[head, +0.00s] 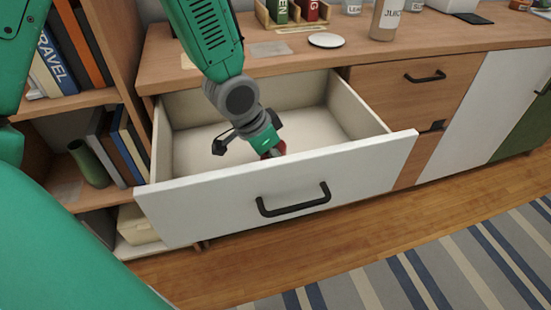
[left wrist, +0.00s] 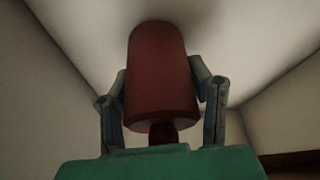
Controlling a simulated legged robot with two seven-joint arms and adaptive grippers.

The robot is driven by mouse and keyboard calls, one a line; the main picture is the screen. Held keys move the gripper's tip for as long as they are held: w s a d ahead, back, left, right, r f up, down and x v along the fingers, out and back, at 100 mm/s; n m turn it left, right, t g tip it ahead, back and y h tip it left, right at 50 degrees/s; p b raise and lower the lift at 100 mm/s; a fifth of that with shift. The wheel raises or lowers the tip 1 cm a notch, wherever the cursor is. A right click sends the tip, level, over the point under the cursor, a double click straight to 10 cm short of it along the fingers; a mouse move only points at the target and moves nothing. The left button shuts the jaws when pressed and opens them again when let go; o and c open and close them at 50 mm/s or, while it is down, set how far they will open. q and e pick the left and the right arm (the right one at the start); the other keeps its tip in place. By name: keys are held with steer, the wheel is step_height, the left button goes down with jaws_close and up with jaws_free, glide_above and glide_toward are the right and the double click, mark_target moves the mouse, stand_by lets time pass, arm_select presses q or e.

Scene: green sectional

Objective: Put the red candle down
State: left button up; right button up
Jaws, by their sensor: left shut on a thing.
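The red candle (left wrist: 160,75) is between the fingers of my left gripper (left wrist: 160,95) in the left wrist view. Both fingers are on its sides, so the gripper is shut on it. In the head view my left gripper (head: 262,145) is down inside the open white drawer (head: 190,200). A bit of the red candle (head: 274,151) shows just behind the drawer's front panel. In the wrist view its far end is at or close to the pale drawer floor; I cannot tell if it touches. My right gripper is in neither view.
The drawer's floor around the gripper looks empty. The wooden cabinet top (head: 290,60) above holds a white round dish (head: 326,40), a juice bottle (head: 385,18) and a small wooden box (head: 290,18). A bookshelf (head: 130,60) stands close on the left.

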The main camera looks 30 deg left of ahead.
arm_select(q)
steer(key=o, duration=1.4)
steer(key=p+v, duration=0.5)
steer(key=v, duration=0.7)
